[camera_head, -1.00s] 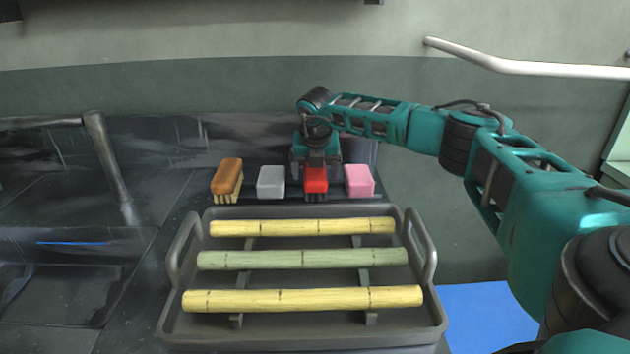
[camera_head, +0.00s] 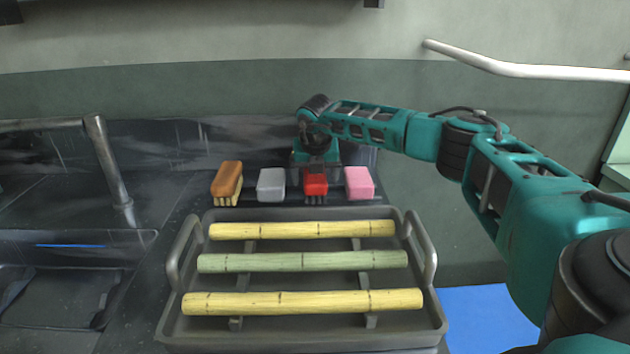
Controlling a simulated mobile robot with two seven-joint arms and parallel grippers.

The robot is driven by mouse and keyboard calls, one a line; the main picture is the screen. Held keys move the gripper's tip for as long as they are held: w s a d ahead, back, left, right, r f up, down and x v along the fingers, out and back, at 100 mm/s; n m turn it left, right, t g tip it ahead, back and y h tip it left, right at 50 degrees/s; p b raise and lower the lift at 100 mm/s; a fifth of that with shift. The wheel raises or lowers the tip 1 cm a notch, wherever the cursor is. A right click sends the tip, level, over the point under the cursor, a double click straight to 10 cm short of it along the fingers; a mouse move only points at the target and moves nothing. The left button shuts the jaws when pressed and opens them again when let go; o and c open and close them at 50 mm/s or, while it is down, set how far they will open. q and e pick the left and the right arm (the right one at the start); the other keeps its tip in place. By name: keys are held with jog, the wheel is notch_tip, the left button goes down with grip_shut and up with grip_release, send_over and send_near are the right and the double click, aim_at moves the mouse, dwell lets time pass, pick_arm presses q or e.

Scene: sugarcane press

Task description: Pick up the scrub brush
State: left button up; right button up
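A red brush (camera_head: 315,183) with short dark bristles stands on the counter behind the tray, in a row with other cleaning items. A brown-backed brush (camera_head: 227,180) with pale bristles stands at the left end of this row. My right gripper (camera_head: 316,163) points down directly above or just behind the red brush. Its fingers are mostly hidden, so I cannot tell whether they are open or touch the brush. My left gripper is not in view.
A grey block (camera_head: 271,185) and a pink block (camera_head: 359,183) flank the red brush closely. In front, a grey handled tray (camera_head: 300,335) holds three cane stalks (camera_head: 302,261). A sink and metal faucet (camera_head: 108,165) are at left. A wall stands behind.

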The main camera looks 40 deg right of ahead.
jog(key=c, duration=1.2)
jog(key=shift+o, duration=0.2)
notch_tip(320, 180, up, 11)
jog(key=shift+f+p, duration=0.2)
jog(key=shift+p, duration=0.55)
